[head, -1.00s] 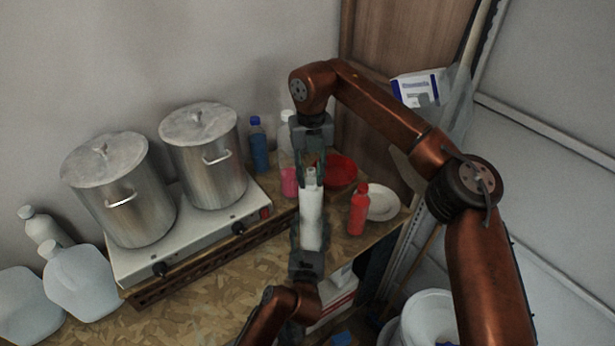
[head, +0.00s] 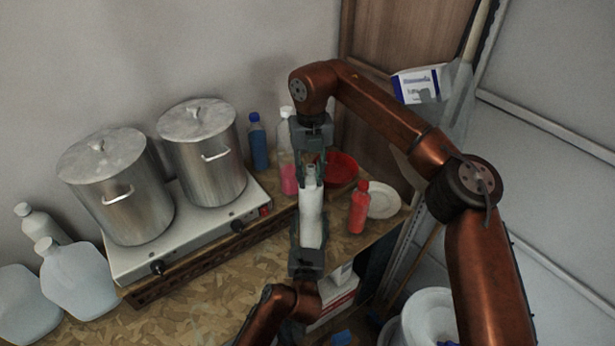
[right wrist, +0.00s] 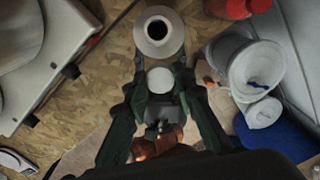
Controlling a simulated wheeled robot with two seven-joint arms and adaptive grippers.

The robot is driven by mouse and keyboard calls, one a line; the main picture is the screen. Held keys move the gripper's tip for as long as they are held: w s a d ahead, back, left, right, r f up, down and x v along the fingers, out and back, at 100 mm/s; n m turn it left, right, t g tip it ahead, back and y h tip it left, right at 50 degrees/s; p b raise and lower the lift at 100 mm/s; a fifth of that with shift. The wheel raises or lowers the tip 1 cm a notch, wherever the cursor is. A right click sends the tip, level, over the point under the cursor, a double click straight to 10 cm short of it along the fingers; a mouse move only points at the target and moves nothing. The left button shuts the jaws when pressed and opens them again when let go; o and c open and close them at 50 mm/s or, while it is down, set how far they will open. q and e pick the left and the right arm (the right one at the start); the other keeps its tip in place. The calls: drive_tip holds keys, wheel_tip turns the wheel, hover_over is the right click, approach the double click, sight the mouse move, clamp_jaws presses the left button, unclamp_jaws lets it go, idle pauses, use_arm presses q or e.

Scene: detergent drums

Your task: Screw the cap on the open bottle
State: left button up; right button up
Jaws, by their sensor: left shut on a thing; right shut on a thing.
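A white bottle (head: 311,218) stands upright in the middle of the head view. My left gripper (head: 309,240) is shut on it from the near side. My right gripper (head: 311,172) points down above the bottle and is shut on a small pale cap (right wrist: 160,81). In the right wrist view, the cap sits between the fingertips of the right gripper (right wrist: 161,78). The bottle's open round mouth (right wrist: 158,30) shows there as a dark hole in a white ring, apart from the cap in the picture. The exact height gap is hard to tell.
A red bottle (head: 358,210), a white plate (head: 385,201) and a red bowl (head: 342,169) stand right of the bottle. A pink-and-clear bottle (head: 288,178) and a blue bottle (head: 258,145) stand behind. Two steel pots on a hotplate (head: 200,235) fill the left.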

use_arm(q)
drive_tip(key=shift+f, duration=0.35)
use_arm(e)
drive_tip(key=shift+r, duration=0.1)
use_arm(q)
drive_tip(key=shift+p, duration=0.9)
use_arm(e)
drive_tip(key=shift+r, duration=0.9)
use_arm(q)
drive_tip(key=shift+b, duration=0.9)
use_arm(e)
drive_tip(key=shift+f, duration=1)
use_arm(q)
drive_tip(key=o, duration=1.3)
drive_tip(key=shift+c, duration=0.2)
drive_tip(key=o, duration=0.5)
drive_tip(key=shift+w+r, duration=0.1)
drive_tip(key=shift+r, duration=0.1)
